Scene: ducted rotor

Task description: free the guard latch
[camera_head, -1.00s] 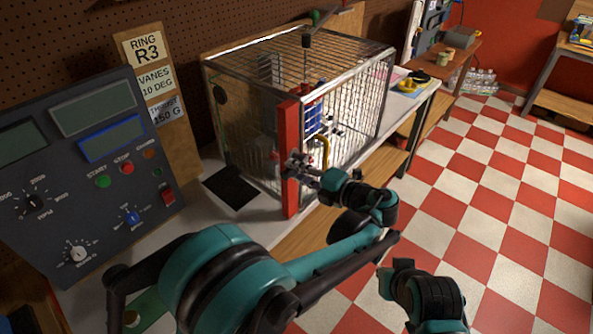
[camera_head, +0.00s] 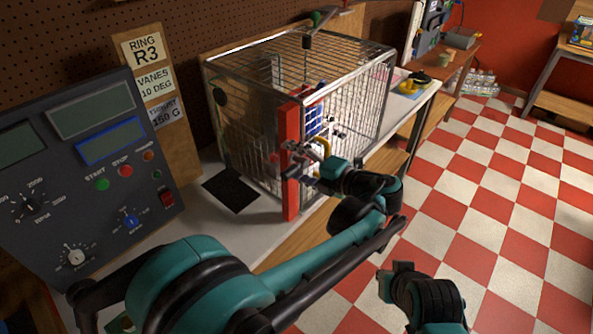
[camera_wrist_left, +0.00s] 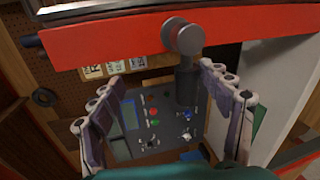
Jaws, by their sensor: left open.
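The guard is a wire cage (camera_head: 350,90) with a red upright bar (camera_head: 290,190) at its near corner. In the left wrist view the red bar (camera_wrist_left: 110,48) crosses the top, and a grey latch with a round pivot and a short lever (camera_wrist_left: 186,78) is mounted on it. My left gripper (camera_head: 304,162) is at the red bar, open. In the wrist view its fingers (camera_wrist_left: 162,80) stand on either side of the lever, the right one closer to it. I cannot tell whether either finger touches. In the head view the gripper hides the latch.
A grey control panel (camera_head: 90,160) with knobs and buttons stands on the left. A black mat (camera_head: 231,189) lies on the bench before the cage. A yellow handle (camera_head: 325,146) shows behind the gripper. The checkered floor (camera_head: 500,190) on the right is open.

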